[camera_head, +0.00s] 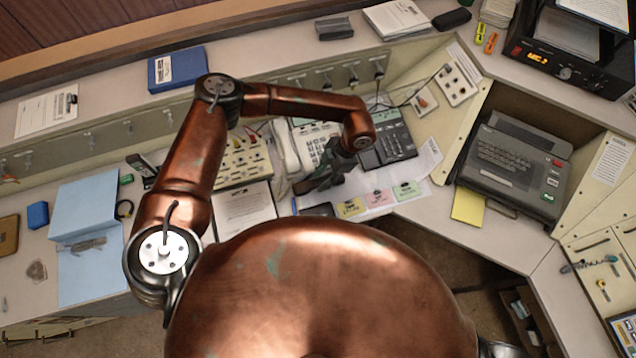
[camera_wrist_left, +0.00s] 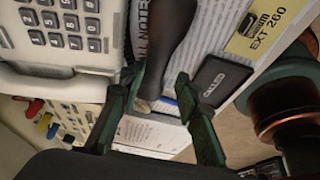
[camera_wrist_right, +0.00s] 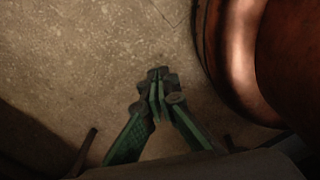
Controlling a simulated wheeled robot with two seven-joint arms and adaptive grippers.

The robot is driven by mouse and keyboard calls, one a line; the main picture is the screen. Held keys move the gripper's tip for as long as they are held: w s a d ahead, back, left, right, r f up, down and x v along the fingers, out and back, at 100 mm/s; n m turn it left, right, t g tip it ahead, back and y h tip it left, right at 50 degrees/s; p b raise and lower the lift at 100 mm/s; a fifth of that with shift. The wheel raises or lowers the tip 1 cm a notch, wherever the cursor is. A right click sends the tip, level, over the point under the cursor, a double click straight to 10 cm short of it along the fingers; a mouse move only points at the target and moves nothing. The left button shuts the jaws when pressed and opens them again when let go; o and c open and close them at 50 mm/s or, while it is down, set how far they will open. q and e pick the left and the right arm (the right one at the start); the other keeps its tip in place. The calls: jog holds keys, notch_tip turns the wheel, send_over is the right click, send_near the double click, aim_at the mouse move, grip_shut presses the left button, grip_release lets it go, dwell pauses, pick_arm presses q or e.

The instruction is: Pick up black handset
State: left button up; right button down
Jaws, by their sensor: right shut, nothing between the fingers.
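In the left wrist view, a long dark, smooth thing, which looks like the black handset (camera_wrist_left: 172,42), runs down from the top edge between the fingers of my left gripper (camera_wrist_left: 160,76). The fingers stand apart on either side of it; I cannot tell whether either touches it. In the head view my left gripper (camera_head: 318,184) is low over the desk, left of the dark desk phone (camera_head: 388,140), and the handset is hard to tell from the dark fingers there. My right gripper (camera_wrist_right: 158,80) is shut and empty above the brown floor.
A white keypad phone (camera_head: 308,142) stands close beside the left gripper. Coloured note cards (camera_head: 378,197) and a small black item (camera_wrist_left: 220,78) lie near it. A grey typewriter-like machine (camera_head: 515,160) stands at the right. A light blue folder (camera_head: 88,205) lies at the left.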

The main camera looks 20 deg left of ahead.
aim_at(319, 181)
pick_arm(q)
jog(key=f, duration=0.2)
jog(key=a+f, duration=0.1)
jog(key=shift+w+f, duration=0.25)
jog(key=shift+w, duration=0.1)
jog(key=shift+s+r, duration=0.1)
jog(key=shift+s, duration=0.15)
jog(key=shift+w, duration=0.1)
jog(key=shift+c, duration=0.9)
grip_shut()
pick_arm(e)
jog(key=shift+w+a, duration=0.3)
jog(key=shift+w, duration=0.3)
